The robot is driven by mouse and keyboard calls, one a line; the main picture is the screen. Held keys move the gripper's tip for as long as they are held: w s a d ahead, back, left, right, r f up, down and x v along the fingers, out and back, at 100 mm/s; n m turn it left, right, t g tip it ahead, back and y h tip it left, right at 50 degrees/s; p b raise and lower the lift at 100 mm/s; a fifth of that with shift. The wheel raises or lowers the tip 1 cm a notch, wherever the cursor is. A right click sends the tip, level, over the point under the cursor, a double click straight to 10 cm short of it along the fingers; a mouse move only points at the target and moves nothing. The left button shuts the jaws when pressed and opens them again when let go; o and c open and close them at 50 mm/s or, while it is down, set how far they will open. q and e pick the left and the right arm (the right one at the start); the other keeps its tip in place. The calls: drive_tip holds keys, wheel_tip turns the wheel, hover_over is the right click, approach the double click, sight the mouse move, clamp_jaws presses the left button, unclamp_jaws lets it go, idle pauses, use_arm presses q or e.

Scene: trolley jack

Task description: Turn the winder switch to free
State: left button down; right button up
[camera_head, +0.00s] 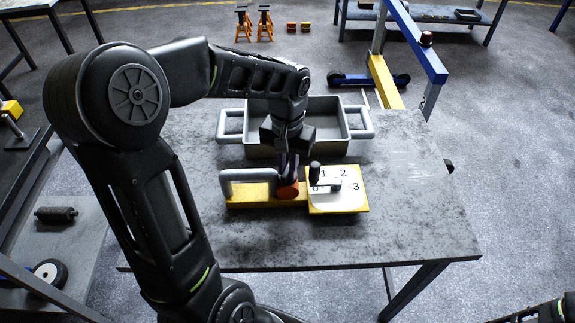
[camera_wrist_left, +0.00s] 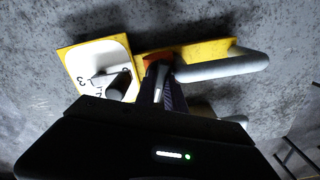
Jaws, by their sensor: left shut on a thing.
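On the table lies a yellow unit with a grey bar handle (camera_head: 248,177) and a white dial plate (camera_head: 340,200) numbered 0 to 3. A lever with a black knob (camera_head: 315,171) stands on the dial, near 0 and 1. An orange-red round part (camera_head: 288,191), which looks like the winder switch, sits between handle and dial. My left gripper (camera_head: 287,178) points down over it, shut on it. The wrist view shows the orange-red part (camera_wrist_left: 158,57) at the fingertips (camera_wrist_left: 160,84); the fingers hide part of it. Its switch markings are not readable.
A grey tray with two side handles (camera_head: 362,122) stands just behind the unit. The table's right side (camera_head: 430,220) is clear. A blue and yellow hoist frame (camera_head: 412,40) stands behind the table. A lower shelf with a wheel (camera_head: 48,272) is at left.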

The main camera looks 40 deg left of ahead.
use_arm(q)
drive_tip(key=m, duration=0.6)
drive_tip(key=m+p, duration=0.1)
drive_tip(key=m, duration=0.6)
idle(0.5)
drive_tip(key=c, duration=1.7)
unclamp_jaws()
drive_tip(key=shift+r, duration=0.1)
wheel_tip(320, 180, up, 8)
drive_tip(key=shift+f+b, duration=0.2)
drive_tip(key=shift+b, duration=0.2)
